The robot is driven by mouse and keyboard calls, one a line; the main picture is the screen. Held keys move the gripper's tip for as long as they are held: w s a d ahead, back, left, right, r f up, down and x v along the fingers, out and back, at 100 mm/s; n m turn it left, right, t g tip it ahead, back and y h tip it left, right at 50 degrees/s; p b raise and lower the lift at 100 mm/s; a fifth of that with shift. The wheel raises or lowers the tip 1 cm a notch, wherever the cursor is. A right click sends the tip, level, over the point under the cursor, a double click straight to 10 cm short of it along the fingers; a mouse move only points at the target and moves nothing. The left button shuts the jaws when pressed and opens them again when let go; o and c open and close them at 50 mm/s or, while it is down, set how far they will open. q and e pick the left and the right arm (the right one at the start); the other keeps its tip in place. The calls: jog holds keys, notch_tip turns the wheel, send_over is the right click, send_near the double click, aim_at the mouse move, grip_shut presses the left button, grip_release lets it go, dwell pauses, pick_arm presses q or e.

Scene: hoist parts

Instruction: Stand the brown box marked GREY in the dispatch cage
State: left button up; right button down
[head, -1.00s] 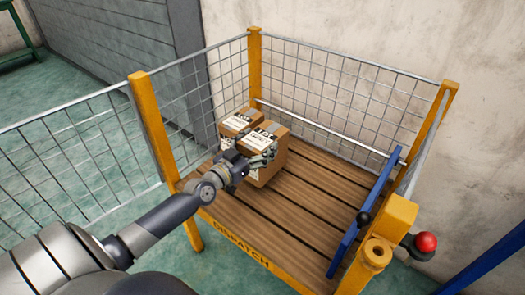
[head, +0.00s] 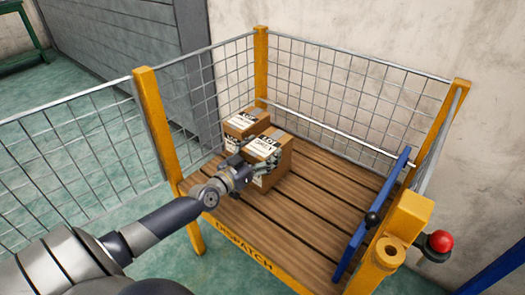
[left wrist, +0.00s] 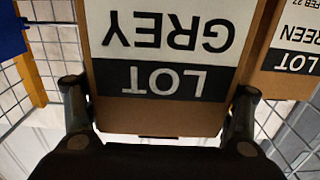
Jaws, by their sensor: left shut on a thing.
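The brown box marked GREY (head: 275,170) is upright at the slatted floor of the dispatch cage (head: 310,205), in its left half. Whether its base touches the slats is hard to tell. My left gripper (head: 262,170) is shut on it from the front left. In the left wrist view the GREY label (left wrist: 170,40) appears upside down, with a finger at each side of the box. A second brown box (head: 240,122) stands just behind and left of it; its label reads GREEN in the left wrist view (left wrist: 295,45). My right gripper is not in view.
Wire mesh panels (head: 340,95) on yellow posts (head: 155,125) enclose the back and left. A blue bar (head: 373,215) stands at the right, with a red knob (head: 440,241) beyond it. The slats right of the boxes are clear.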

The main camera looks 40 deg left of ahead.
pick_arm(q)
jog(key=shift+r, duration=0.15)
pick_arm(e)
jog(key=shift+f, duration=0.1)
pick_arm(q)
jog(key=o, duration=2.1)
jog(key=shift+f, duration=0.2)
jog(key=shift+s+r, duration=0.1)
jog(key=shift+s, duration=0.35)
jog(key=shift+s+a+p, duration=0.15)
jog(key=shift+s+p, duration=0.15)
jog(key=shift+s, duration=1.55)
jog(key=shift+s+a+p, duration=0.15)
jog(key=shift+s+p, duration=0.2)
jog(key=shift+s, duration=1.55)
jog(key=shift+s+a+p, duration=0.15)
jog(key=shift+s+p, duration=0.15)
jog(key=shift+s, duration=1.55)
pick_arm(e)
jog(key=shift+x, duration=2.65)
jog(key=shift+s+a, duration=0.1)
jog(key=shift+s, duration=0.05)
